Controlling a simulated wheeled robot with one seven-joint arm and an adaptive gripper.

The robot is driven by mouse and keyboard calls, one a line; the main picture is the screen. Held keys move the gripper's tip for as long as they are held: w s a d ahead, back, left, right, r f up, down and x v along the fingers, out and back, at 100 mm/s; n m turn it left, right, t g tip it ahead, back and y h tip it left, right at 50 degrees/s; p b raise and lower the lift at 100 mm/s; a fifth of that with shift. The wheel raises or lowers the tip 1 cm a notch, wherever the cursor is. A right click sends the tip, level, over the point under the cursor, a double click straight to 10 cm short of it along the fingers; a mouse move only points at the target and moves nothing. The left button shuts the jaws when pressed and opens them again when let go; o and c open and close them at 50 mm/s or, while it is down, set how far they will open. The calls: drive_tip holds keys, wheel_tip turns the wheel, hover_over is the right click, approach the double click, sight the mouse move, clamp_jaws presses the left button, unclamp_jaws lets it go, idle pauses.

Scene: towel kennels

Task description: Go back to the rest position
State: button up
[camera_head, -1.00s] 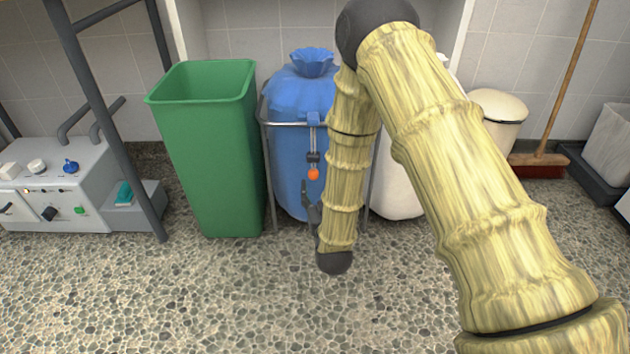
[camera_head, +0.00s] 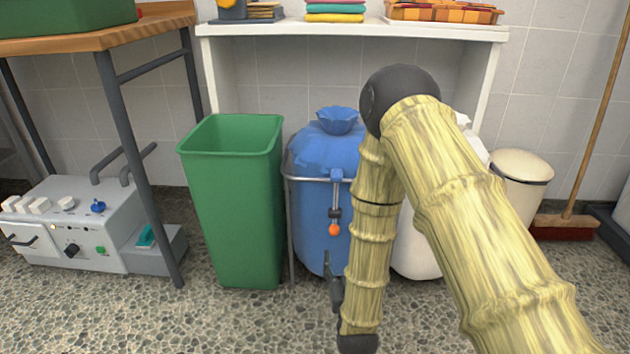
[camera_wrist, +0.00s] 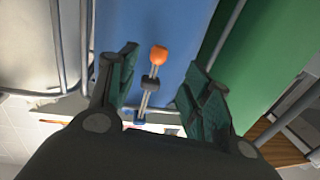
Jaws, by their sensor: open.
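My gripper (camera_wrist: 160,78) is open and empty in the wrist view, its two dark green-padded fingers spread apart. In the head view my gripper (camera_head: 335,282) is small and dark, low in front of the blue bag (camera_head: 315,190), partly hidden by my bamboo-textured arm. A grey rod with an orange ball (camera_head: 333,230) is on the front of the bag's metal stand, above my gripper. In the wrist view the orange ball (camera_wrist: 158,54) appears between the fingers, and I cannot tell its distance from them.
A tall green bin (camera_head: 232,205) stands left of the blue bag. A white shelf (camera_head: 350,30) with folded towels is above. A grey machine (camera_head: 75,225) sits under a wooden table (camera_head: 95,40) at left. A cream bin (camera_head: 520,178) and a broom (camera_head: 565,226) are at right.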

drive_tip(key=s+d+f+g+p, duration=0.3)
drive_tip(key=s+f+g+p, duration=0.15)
drive_tip(key=s, duration=0.25)
drive_tip(key=s+d+f+g+p, duration=0.2)
drive_tip(key=s+f+g+p, duration=0.1)
drive_tip(key=s+f+g, duration=0.4)
drive_tip(key=s+d+g+p, duration=0.2)
drive_tip(key=s+g+p, duration=0.15)
drive_tip(key=s, duration=0.95)
drive_tip(key=s+d+g+p, duration=0.3)
drive_tip(key=s+p, duration=0.1)
drive_tip(key=s, duration=0.8)
wheel_tip(320, 180, up, 38)
drive_tip(key=p, duration=3.6)
drive_tip(key=shift+a+f+p, duration=0.15)
drive_tip(key=shift+f+p, duration=0.1)
drive_tip(key=shift+p, duration=0.15)
